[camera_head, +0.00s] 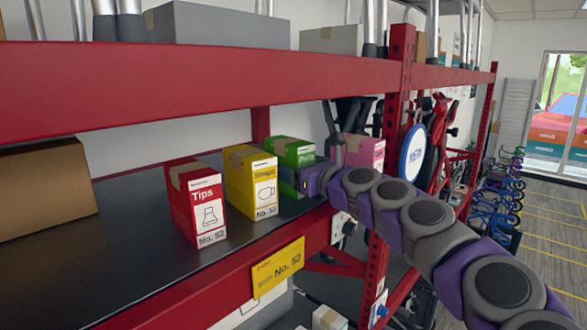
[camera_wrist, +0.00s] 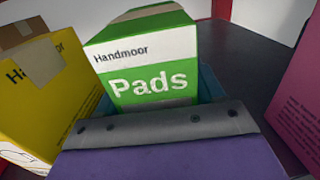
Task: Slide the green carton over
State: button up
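The green carton (camera_head: 292,152) stands upright on the dark shelf, between the yellow carton (camera_head: 251,181) and the pink carton (camera_head: 362,151). My gripper (camera_head: 310,178) is right in front of it and hides its lower front. In the wrist view the green carton (camera_wrist: 145,65), marked "Handmoor Pads", fills the middle, with its lower part hidden by my gripper (camera_wrist: 155,108). Blue edges of the gripper show close on both sides of the carton. I cannot tell whether they press on it.
A red carton (camera_head: 197,203) marked "Tips" stands left of the yellow one, and a brown box (camera_head: 45,192) lies farther left. A red beam (camera_head: 200,85) runs above. Bare shelf (camera_head: 135,225) shows at left.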

jog(key=c, duration=0.7)
jog(key=shift+d+p, duration=0.35)
jog(key=shift+d, duration=0.55)
jog(key=shift+c, duration=0.2)
jog(key=o, duration=1.3)
jog(key=shift+c, duration=0.2)
jog(key=shift+s, duration=0.1)
jog(key=b+v, duration=0.2)
jog(key=v, duration=1.5)
jog(key=shift+d+b, duration=0.2)
jog(key=shift+b, duration=0.2)
jog(key=shift+a, duration=0.15)
